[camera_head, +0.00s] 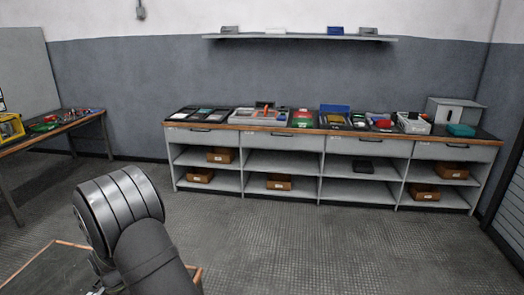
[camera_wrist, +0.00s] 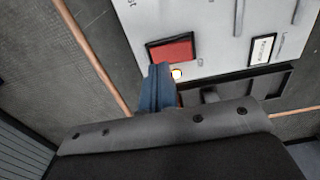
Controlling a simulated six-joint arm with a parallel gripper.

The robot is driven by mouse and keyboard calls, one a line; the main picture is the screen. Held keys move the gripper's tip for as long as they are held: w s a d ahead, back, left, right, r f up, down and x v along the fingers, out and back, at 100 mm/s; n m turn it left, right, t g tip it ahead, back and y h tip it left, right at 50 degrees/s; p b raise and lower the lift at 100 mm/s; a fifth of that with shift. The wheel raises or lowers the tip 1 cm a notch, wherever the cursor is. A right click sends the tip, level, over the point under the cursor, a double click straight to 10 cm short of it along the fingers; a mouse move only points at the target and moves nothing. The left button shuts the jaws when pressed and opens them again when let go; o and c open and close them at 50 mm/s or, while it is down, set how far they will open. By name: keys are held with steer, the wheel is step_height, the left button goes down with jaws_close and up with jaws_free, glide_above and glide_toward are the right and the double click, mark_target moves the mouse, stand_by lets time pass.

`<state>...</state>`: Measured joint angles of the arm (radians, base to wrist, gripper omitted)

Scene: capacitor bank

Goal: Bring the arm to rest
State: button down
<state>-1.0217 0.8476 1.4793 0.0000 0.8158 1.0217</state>
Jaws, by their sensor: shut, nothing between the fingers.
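My gripper (camera_wrist: 160,72) shows in the wrist view as blue fingers pressed together, shut with nothing between them. It is in front of a light grey panel (camera_wrist: 215,30). In the head view, my dark grey arm bends at the lower left, and my gripper does not show.
A grey workbench (camera_head: 256,157) with shelves and brown bins stands along the back wall, its top crowded with trays and parts. A wall shelf (camera_head: 300,38) hangs above it. A side table (camera_head: 62,125) stands at left. The floor (camera_head: 330,245) at centre right is clear.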

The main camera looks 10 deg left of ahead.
step_height(320, 180, down, 2)
steer(key=shift+f, duration=0.15)
steer(key=a+r+h, duration=0.1)
steer(key=a+r, duration=0.1)
steer(key=r, duration=0.6)
steer(key=a+r+h, duration=0.1)
steer(key=a+r, duration=0.2)
steer(key=r, duration=0.5)
steer(key=shift+a+r, duration=0.2)
